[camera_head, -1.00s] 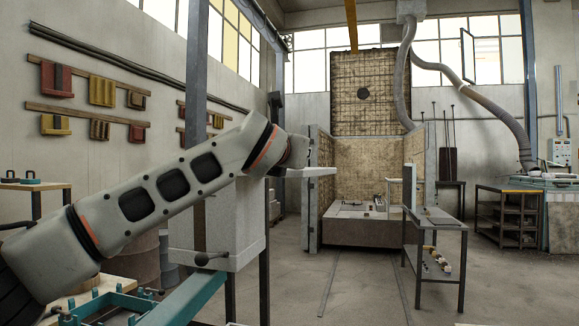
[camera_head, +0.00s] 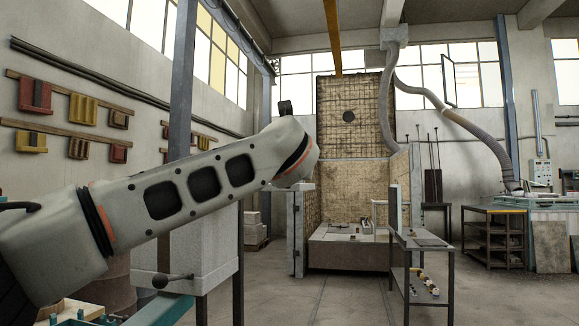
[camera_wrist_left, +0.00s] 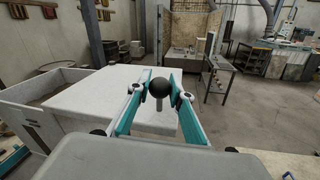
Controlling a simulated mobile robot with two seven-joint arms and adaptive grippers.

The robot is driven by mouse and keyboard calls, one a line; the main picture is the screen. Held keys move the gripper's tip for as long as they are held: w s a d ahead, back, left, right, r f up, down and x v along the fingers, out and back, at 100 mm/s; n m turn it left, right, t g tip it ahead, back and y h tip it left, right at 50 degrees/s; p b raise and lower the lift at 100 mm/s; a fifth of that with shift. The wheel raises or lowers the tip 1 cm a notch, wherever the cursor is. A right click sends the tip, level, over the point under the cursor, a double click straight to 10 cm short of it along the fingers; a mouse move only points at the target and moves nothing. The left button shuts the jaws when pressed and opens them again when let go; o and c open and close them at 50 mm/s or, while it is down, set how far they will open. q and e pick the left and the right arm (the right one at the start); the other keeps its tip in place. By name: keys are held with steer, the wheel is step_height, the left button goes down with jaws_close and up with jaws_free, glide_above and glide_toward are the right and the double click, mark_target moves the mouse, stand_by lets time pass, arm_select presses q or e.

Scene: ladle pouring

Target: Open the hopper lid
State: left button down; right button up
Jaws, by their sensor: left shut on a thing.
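The hopper (camera_head: 205,245) is a pale box on dark legs behind my left arm in the head view. In the left wrist view its open-topped part shows at left, with its rim (camera_wrist_left: 72,73) and inside visible. The flat white lid (camera_wrist_left: 95,105) lies to the right of this opening, so the hopper is at least partly uncovered. My left gripper (camera_wrist_left: 158,86) has its teal fingers shut on a round black knob (camera_wrist_left: 159,88), with the lid below and behind it. My left arm hides the gripper in the head view. My right gripper is not in view.
A lever with a dark ball (camera_head: 161,281) sticks out at the hopper's lower front. A metal side table (camera_head: 420,242) stands to the right, before a walled bay with a pale bed (camera_head: 345,250). The floor between is clear.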

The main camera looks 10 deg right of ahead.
arm_select(q)
steer(key=c, duration=1.8)
jaws_free()
steer(key=shift+c, duration=0.2)
steer(key=shift+o, duration=0.3)
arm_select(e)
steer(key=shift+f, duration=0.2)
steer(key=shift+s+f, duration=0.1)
arm_select(q)
steer(key=v, duration=1.2)
